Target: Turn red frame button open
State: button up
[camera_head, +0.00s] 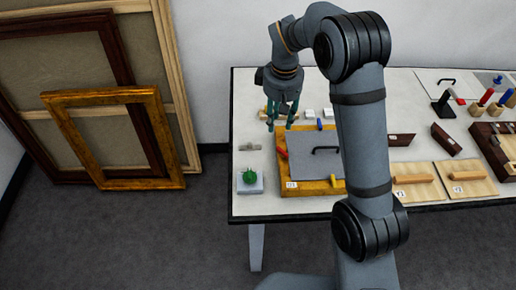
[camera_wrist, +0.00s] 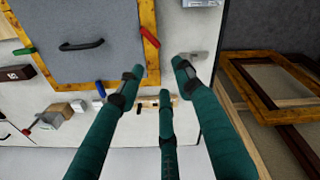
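The gilt frame (camera_head: 299,187) lies on the table with a grey backing panel (camera_head: 309,155) and black handle in it. The red frame button (camera_head: 281,152) is on its left side, slanted; in the wrist view it shows at the frame's right edge (camera_wrist: 150,38). A blue button (camera_head: 319,124) is at the top edge and a yellow one (camera_head: 333,181) at the bottom. A green button (camera_wrist: 23,51) shows in the wrist view. My gripper (camera_head: 283,118) is open and empty, above and beyond the red button, its teal fingers spread.
A green object on a pale block (camera_head: 250,187) sits left of the frame. A small grey metal piece (camera_head: 249,146) lies nearby. Small wooden and white blocks (camera_head: 308,113) stand behind the frame. Boards, tools and a dark tray fill the right. Empty frames lean on the wall at left.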

aim_at(282, 153)
jog(key=shift+g, duration=0.4)
jog(key=d+f, duration=0.1)
jog(key=f, duration=0.2)
jog(key=s+f+p, duration=0.1)
jog(key=f, duration=0.2)
jog(key=s+d+f, duration=0.1)
jog(key=f, duration=0.2)
jog(key=shift+d+f, duration=0.2)
jog(key=shift+d, duration=0.1)
jog(key=shift+a+f, duration=0.2)
jog(key=shift+f, duration=0.35)
jog(key=c, duration=0.4)
grip_shut()
